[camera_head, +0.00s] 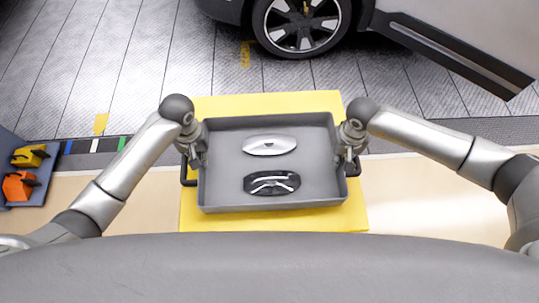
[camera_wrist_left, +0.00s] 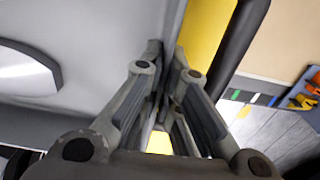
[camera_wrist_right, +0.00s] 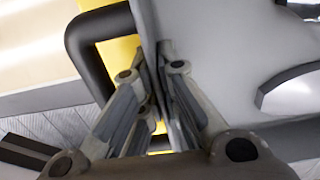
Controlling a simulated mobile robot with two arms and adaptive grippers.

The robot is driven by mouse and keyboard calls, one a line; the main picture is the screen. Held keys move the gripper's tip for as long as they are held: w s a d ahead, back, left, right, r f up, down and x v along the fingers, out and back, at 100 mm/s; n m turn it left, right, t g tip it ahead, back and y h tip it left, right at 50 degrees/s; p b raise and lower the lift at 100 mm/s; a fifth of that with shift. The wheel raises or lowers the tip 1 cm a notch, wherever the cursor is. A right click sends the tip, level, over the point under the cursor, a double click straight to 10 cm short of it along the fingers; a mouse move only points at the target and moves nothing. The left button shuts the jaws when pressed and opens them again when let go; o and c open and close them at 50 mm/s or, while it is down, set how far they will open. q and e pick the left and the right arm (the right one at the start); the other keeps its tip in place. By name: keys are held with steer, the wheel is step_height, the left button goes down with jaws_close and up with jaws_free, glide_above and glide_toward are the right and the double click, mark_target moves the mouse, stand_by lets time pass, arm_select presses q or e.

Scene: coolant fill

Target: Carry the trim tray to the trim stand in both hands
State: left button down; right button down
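The trim tray (camera_head: 222,160) is a grey, shallow rectangular tray with black side handles, in the middle of the head view. A silver oval piece (camera_head: 270,145) and a black piece with silver strips (camera_head: 272,183) lie in it. My left gripper (camera_head: 199,156) is shut on the tray's left side wall; its fingers straddle the wall in the left wrist view (camera_wrist_left: 165,75). My right gripper (camera_head: 347,160) is shut on the right side wall, also seen in the right wrist view (camera_wrist_right: 158,75). Both grip beside the handles, not around them.
A yellow surface (camera_head: 270,102) lies under the tray; I cannot tell whether the tray touches it. A car with a dark wheel (camera_head: 302,22) and an open door (camera_head: 455,40) stands beyond. A blue-grey bin (camera_head: 8,165) with orange and yellow items is at left.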

arm_select(q)
steer(key=shift+w+f+b, duration=0.1)
steer(key=shift+f+b, duration=0.35)
arm_select(e)
steer(key=shift+w+f, duration=0.1)
steer(key=shift+f, duration=0.4)
arm_select(q)
steer(key=c, duration=1.6)
jaws_free()
steer(key=shift+s, duration=0.25)
steer(key=shift+c, duration=0.2)
arm_select(e)
steer(key=c, duration=1.6)
jaws_free()
steer(key=shift+s+r, duration=0.1)
steer(key=shift+s, duration=0.15)
steer(key=shift+c, duration=0.2)
arm_select(q)
steer(key=shift+w, duration=0.1)
arm_select(e)
steer(key=shift+w, duration=0.1)
arm_select(q)
step_height(320, 180, up, 11)
steer(key=shift+r, duration=0.5)
arm_select(e)
steer(key=shift+r, duration=0.1)
step_height(320, 180, up, 12)
steer(key=shift+f, duration=0.15)
